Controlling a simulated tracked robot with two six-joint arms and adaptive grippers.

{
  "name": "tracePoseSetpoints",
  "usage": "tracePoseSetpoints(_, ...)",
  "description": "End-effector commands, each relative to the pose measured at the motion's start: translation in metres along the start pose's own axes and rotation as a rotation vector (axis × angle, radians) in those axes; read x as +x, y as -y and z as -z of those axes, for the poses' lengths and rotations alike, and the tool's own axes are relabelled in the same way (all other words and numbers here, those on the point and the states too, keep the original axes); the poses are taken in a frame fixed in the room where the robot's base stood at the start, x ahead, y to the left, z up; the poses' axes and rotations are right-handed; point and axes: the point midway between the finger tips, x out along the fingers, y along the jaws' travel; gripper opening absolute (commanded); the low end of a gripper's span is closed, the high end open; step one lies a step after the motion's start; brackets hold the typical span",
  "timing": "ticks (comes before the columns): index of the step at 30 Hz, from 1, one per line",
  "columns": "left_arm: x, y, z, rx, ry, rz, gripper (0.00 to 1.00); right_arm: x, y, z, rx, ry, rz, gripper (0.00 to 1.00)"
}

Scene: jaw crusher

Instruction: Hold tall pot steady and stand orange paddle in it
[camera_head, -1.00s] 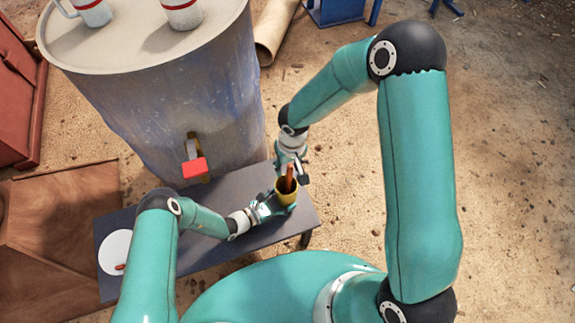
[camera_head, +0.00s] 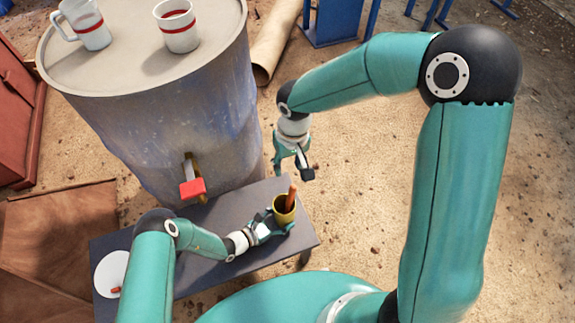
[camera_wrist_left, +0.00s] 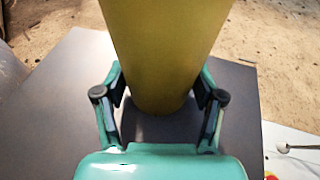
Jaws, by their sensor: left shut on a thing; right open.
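The tall yellow pot (camera_head: 281,214) stands upright near the right end of the grey bench in the head view. It fills the upper middle of the left wrist view (camera_wrist_left: 162,60). The orange paddle (camera_head: 291,196) stands in the pot, its upper end showing above the rim; its lower part is hidden inside. My left gripper (camera_head: 273,223) is shut on the pot, with one finger on each side of it in the left wrist view (camera_wrist_left: 164,95). My right gripper (camera_head: 292,172) is open and empty, above and behind the pot, apart from the paddle.
The grey bench (camera_head: 225,262) carries a white plate (camera_head: 108,270) at its left end. A large drum (camera_head: 165,120) with a red-handled tap (camera_head: 192,188) stands behind it, with two white mugs (camera_head: 180,35) on top. Open sandy ground (camera_head: 360,200) lies to the right.

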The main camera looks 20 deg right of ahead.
Motion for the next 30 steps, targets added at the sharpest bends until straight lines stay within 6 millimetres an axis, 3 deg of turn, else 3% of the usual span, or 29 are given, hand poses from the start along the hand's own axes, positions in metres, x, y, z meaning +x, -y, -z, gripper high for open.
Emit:
tracePoseSetpoints(4,0.000,0.000,0.000,0.000,0.001,0.000,0.50,0.000,0.000,0.000,0.000,0.000,0.000,0.45)
tracePoseSetpoints(5,0.000,0.000,0.000,0.000,0.001,0.000,0.71,0.000,0.000,0.000,0.000,0.000,0.000,0.45)
tracePoseSetpoints(10,0.000,0.000,0.000,0.000,0.000,0.000,0.98,0.000,0.000,0.000,0.000,-0.001,0.000,0.45)
tracePoseSetpoints(23,-0.005,-0.001,0.000,-0.001,0.000,-0.001,0.98,0.000,0.000,0.000,0.000,0.000,0.000,0.45)
tracePoseSetpoints(30,-0.039,-0.002,0.001,-0.004,-0.001,-0.005,0.98,0.000,0.000,0.000,0.000,0.000,0.000,0.45)
